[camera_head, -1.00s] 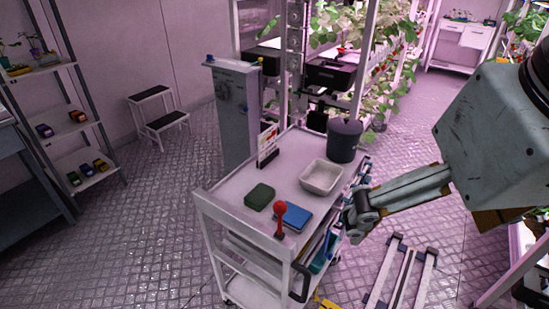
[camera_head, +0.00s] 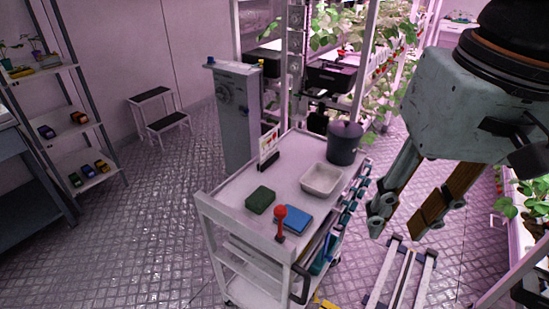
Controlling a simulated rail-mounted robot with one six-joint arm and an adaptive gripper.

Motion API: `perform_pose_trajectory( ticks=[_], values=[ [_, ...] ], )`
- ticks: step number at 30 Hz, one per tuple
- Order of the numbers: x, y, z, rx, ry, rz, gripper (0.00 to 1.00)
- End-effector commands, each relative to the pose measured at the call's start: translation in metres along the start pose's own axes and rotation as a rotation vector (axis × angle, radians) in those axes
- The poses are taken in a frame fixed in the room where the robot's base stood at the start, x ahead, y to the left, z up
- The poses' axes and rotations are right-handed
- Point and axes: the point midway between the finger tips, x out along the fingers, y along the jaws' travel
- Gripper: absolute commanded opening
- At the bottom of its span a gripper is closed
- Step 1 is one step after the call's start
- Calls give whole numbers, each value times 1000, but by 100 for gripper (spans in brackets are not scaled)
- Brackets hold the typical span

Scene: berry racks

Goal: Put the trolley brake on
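The white trolley (camera_head: 222,210) stands in the middle of the floor with items on its top. A red-knobbed lever (camera_head: 280,222) stands upright at the trolley's near end, close to the blue book; it looks like the brake lever. A black handle (camera_head: 299,284) hangs at the near right corner. My gripper (camera_head: 402,222) is to the right of the trolley, pointing down, apart from it and from the lever. Its two fingers are spread with a gap between them, and nothing is held. The trolley's wheels are mostly hidden.
On the trolley are a green box (camera_head: 260,200), a blue book (camera_head: 293,219), a white tray (camera_head: 321,181), a dark lidded bucket (camera_head: 344,143) and a small sign (camera_head: 268,148). Floor rails (camera_head: 401,277) lie at the right. A grey cabinet (camera_head: 236,115) stands behind.

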Motion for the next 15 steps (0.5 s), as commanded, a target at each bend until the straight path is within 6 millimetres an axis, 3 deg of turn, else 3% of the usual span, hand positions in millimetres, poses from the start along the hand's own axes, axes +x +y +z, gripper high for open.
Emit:
perform_pose_trajectory(
  ticks=[15],
  values=[
    [10, -15, -26, 104, -201, -55, 31]
  ],
)
